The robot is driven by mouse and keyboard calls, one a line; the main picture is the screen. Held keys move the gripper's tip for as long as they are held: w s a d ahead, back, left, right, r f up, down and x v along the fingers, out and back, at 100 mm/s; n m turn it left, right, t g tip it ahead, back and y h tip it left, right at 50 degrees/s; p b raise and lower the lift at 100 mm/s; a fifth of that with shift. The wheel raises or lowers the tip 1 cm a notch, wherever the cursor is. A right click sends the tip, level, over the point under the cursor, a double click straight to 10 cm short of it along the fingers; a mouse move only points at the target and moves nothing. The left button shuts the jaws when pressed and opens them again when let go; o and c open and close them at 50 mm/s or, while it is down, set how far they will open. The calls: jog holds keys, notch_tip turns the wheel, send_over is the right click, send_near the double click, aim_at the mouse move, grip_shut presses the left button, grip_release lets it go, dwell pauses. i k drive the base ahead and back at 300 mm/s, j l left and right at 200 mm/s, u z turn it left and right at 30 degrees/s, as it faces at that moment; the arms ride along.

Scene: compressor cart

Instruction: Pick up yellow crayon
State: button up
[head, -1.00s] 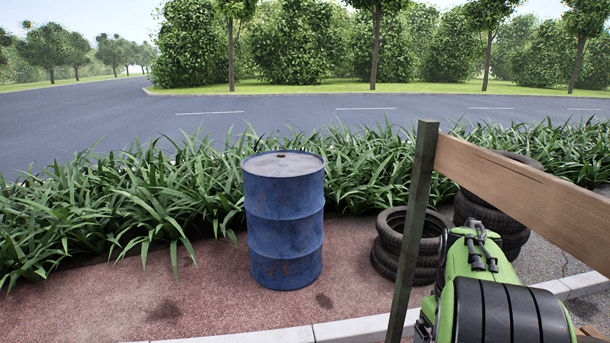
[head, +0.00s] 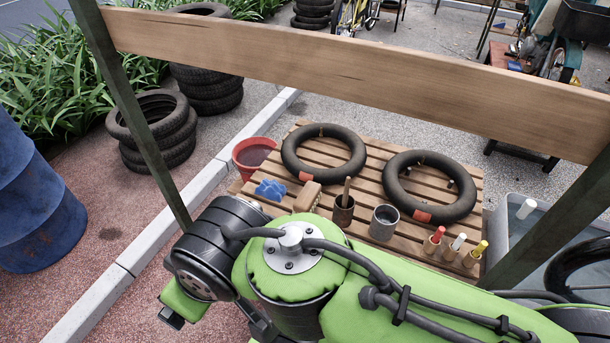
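The yellow crayon (head: 479,248) stands upright in a small wooden holder at the right front of the slatted wooden pallet in the head view. A white crayon (head: 458,241) and a red crayon (head: 438,234) stand in similar holders to its left. My green and black arm fills the lower middle and passes just in front of the holders.
The slatted pallet (head: 286,135) also bears two black inner tubes (head: 291,166), a dark cup (head: 343,214), a grey can (head: 384,222) and a blue cloth (head: 270,189). A wooden beam (head: 350,68) on dark posts crosses above. A grey tub (head: 525,208) stands right.

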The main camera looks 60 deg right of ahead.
aim_at(483, 244)
jog(key=k+z, duration=0.1)
jog(key=z, duration=3.85)
